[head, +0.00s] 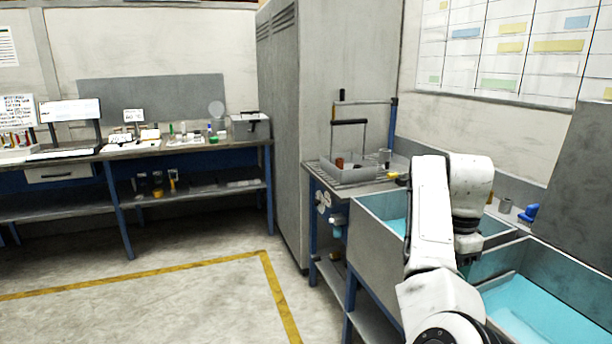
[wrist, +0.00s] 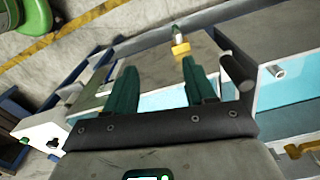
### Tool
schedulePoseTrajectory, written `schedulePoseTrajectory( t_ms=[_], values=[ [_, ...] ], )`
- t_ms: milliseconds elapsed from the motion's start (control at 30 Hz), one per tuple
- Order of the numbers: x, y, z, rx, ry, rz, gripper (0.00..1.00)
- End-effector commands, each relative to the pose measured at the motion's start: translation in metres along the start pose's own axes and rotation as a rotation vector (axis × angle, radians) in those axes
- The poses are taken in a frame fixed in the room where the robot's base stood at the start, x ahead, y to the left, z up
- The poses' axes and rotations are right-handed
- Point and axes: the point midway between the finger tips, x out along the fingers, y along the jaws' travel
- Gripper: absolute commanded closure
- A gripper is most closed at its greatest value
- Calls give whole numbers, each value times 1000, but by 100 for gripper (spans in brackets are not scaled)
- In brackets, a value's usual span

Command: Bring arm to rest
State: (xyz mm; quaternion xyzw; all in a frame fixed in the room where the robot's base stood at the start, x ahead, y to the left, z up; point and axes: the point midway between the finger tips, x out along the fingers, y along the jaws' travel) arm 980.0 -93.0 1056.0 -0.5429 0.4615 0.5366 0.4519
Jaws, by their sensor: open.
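My gripper (wrist: 159,66) shows in the wrist view with its two dark green fingers spread apart and nothing between them. It hangs above the blue basin (wrist: 165,97) and a grey bench surface. In the head view my white arm rises at the right, bent at its top, with its end pointing down over the blue sinks (head: 545,305). The arm hides most of the gripper in that view. A small yellow-capped item (wrist: 180,47) lies beyond the fingertips, apart from them.
A grey tray (head: 345,172) and a stand (head: 365,102) are on the bench left of the sinks. A blue object (head: 529,213) sits on the ledge at right. A tall grey cabinet (head: 290,120) stands behind. The floor (head: 150,305) at left is clear inside a yellow line.

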Motion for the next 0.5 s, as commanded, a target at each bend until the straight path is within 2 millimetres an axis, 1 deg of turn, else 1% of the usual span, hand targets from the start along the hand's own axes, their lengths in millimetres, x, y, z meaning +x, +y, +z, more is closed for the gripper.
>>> schedulePoseTrajectory(
  t_ms=[267,367,467,500],
  values=[
    [42,23,-21,-32,33,9,45],
    [62,35,-30,-54,51,14,45],
    [86,52,-40,-87,74,20,45],
    [98,61,-44,-105,84,22,45]
  ],
)
